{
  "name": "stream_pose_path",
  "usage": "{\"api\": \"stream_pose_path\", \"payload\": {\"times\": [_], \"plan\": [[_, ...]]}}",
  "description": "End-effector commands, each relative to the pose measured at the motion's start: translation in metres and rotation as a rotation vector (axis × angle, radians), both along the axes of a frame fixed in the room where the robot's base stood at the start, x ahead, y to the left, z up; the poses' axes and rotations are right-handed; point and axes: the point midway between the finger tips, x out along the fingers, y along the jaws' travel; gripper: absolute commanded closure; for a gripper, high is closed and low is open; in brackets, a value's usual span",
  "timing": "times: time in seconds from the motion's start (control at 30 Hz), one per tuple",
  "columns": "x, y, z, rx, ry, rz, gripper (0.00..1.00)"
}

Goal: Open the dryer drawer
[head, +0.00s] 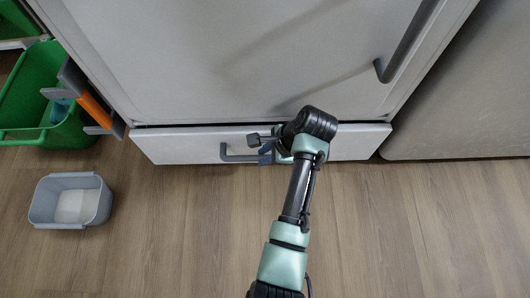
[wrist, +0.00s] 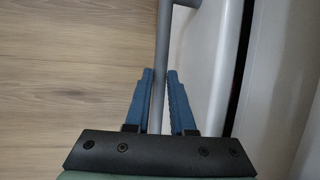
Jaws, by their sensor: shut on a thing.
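The dryer drawer (head: 182,146) is a low white front panel below the large white dryer door (head: 240,60). A dark gap shows along its top edge in the head view. Its grey bar handle (head: 238,158) runs along the front, and my arm hides its right part. My gripper (head: 266,150) is at the handle. In the wrist view the blue fingers of my gripper (wrist: 160,76) are on either side of the grey handle bar (wrist: 161,50), shut on it. The white drawer face (wrist: 205,70) is to the right of the fingers there.
A grey bin (head: 72,200) stands on the wood floor at the left. A green crate (head: 40,95) with an orange and grey item (head: 92,105) is beside the dryer. A grey panel (head: 480,90) is at the right. The floor in front is clear.

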Motion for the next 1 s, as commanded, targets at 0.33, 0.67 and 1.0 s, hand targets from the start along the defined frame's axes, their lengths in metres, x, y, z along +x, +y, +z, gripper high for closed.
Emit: {"api": "stream_pose_path", "payload": {"times": [0.33, 0.67, 1.0], "plan": [[-0.011, 0.0, 0.003, 0.0, 0.006, -0.001, 1.0], [-0.061, 0.0, 0.009, 0.0, 0.011, -0.001, 1.0], [-0.126, 0.0, 0.008, 0.0, 0.01, -0.001, 1.0]]}}
